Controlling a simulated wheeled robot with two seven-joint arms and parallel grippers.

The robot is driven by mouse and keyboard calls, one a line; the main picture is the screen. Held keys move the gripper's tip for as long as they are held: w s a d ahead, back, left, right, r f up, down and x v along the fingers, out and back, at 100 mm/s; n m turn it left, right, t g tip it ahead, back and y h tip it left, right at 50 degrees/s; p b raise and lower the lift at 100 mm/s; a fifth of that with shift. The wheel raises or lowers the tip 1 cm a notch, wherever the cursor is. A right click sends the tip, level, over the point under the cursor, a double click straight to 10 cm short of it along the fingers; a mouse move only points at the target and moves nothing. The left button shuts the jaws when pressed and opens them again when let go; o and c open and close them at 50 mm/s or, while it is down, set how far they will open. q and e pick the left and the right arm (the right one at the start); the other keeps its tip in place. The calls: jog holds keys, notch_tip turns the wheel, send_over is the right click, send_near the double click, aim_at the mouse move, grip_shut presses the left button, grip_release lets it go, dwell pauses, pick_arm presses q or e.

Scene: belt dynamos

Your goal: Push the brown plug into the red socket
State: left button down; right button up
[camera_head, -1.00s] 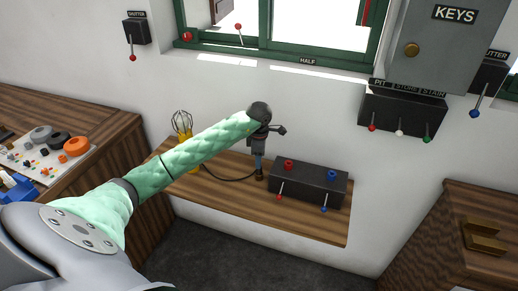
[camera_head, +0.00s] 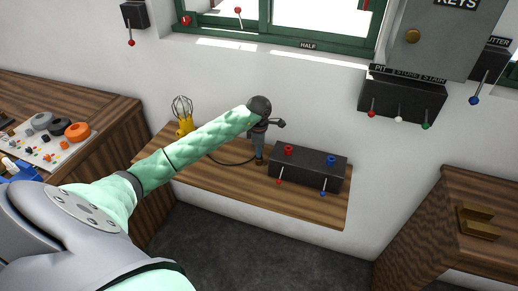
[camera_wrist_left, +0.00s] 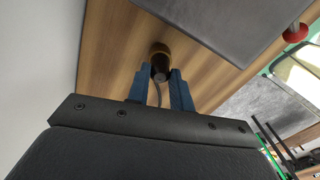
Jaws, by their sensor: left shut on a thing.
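The brown plug (camera_head: 259,160) is at the tips of my left gripper (camera_head: 259,153), just left of the black socket box (camera_head: 309,170). In the left wrist view the plug (camera_wrist_left: 160,62) sits between the two blue fingers (camera_wrist_left: 160,73), which are shut on it, with a dark cable trailing from it. The red socket (camera_head: 288,149) is on top of the box at its left end, to the right of the plug and apart from it. A blue socket (camera_head: 331,160) is at the box's right end. My right gripper is not in view.
The box has a red-tipped lever (camera_head: 279,181) and a blue-tipped lever (camera_head: 323,193) in front. A yellow caged lamp (camera_head: 184,123) stands at the wooden shelf's (camera_head: 240,196) left end. The wall is close behind. The shelf's front strip is clear.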

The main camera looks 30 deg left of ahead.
pick_arm(q)
jog(key=shift+r, duration=0.15)
jog(key=shift+r+p, duration=0.55)
jog(key=shift+r, duration=1.55)
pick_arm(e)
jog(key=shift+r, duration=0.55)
